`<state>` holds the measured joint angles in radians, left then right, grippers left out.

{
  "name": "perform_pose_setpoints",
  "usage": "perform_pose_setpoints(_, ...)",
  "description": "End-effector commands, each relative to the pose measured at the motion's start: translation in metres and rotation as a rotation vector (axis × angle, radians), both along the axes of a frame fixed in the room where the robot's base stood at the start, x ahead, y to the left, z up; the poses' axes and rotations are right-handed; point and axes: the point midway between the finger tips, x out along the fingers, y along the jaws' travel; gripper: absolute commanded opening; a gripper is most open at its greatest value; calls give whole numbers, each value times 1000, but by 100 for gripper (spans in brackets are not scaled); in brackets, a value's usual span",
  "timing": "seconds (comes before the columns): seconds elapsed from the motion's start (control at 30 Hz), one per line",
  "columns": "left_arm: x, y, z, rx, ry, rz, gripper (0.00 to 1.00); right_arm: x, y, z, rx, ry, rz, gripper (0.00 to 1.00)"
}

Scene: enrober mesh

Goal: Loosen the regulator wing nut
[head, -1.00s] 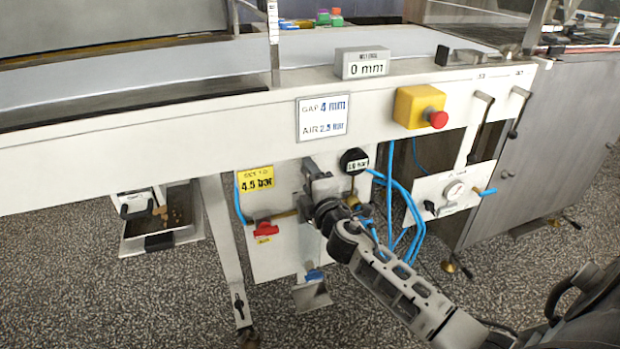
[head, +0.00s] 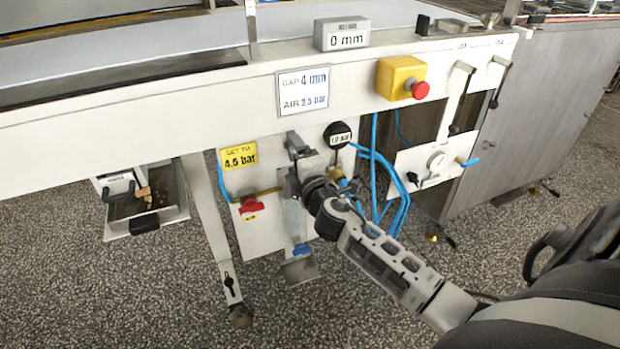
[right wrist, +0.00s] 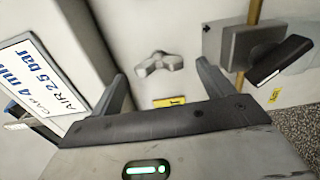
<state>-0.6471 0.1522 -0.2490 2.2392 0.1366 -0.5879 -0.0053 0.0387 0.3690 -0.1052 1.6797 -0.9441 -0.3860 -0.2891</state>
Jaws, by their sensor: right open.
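The wing nut (right wrist: 158,64) is a small grey winged knob on the pale panel (right wrist: 195,35). In the right wrist view it lies ahead, in the gap between my right fingers. My right gripper (right wrist: 161,72) is open and empty, and no contact shows. In the head view my right gripper (head: 294,160) is in front of the regulator panel (head: 262,222), left of the round black 1.0 bar display (head: 338,135). There the gripper hides the wing nut. My left gripper is not in view.
A yellow 4.5 bar label (head: 239,156) and a red valve handle (head: 251,206) are left of the gripper. Blue hoses (head: 374,150) run close on its right. The conveyor frame with the gap and air sign (head: 303,91) is above. A grey block with a black part (right wrist: 262,50) stands beside the fingers.

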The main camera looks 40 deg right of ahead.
Motion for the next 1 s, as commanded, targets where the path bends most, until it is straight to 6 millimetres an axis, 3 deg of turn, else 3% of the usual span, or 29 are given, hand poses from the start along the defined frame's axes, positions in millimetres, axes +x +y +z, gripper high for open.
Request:
perform_pose_setpoints(0.3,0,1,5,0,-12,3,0,-73,17,-2,3,4,0,80)
perform_pose_setpoints(0.53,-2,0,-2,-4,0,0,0,-119,28,-2,2,4,-2,80)
perform_pose_setpoints(0.73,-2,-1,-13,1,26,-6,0,-139,33,-1,-1,2,0,80)
perform_pose_setpoints(1.0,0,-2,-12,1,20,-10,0,-143,34,0,-2,1,0,80)
